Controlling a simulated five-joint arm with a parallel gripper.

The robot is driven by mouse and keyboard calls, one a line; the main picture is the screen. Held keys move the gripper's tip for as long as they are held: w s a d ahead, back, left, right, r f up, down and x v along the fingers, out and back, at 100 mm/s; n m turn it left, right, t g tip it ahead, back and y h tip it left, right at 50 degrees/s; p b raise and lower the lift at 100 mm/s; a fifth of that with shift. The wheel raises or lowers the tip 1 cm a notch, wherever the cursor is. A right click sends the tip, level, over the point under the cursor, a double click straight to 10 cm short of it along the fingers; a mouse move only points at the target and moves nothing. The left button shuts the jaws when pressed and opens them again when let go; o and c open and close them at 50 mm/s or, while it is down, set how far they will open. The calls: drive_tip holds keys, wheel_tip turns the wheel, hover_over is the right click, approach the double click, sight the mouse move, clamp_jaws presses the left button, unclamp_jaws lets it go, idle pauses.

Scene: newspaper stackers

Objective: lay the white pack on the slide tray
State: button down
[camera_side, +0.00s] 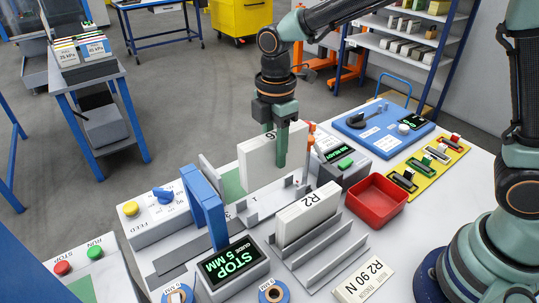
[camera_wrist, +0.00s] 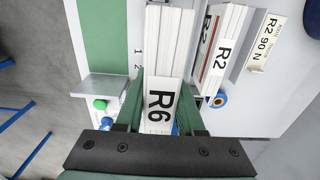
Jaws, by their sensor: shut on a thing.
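A white pack marked R6 (camera_side: 256,163) is in my gripper (camera_side: 281,158). It stands on edge, and its label faces the camera in the wrist view (camera_wrist: 160,103), where the green fingers close on both sides of it. In the side view, a finger covers part of the pack. A green strip with a grey upright plate (camera_side: 208,174) lies left of the pack; the strip (camera_wrist: 104,38) also shows left of it in the wrist view. I cannot tell if this is the slide tray, or if the pack touches anything below.
A second white pack, R2 (camera_side: 307,214), stands in a grey slotted rack (camera_side: 326,254). A blue arch (camera_side: 205,205) and a STOP display (camera_side: 232,266) stand at front left. A red bin (camera_side: 375,201) and a blue scale (camera_side: 383,129) are to the right.

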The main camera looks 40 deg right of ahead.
drive_tip(key=shift+w+d+f, duration=0.1)
drive_tip(key=shift+w+f, duration=0.5)
drive_tip(key=shift+f, duration=3.9)
drive_tip(key=shift+f, duration=0.55)
drive_tip(key=shift+c, duration=2.2)
unclamp_jaws()
drive_tip(key=shift+f, duration=0.1)
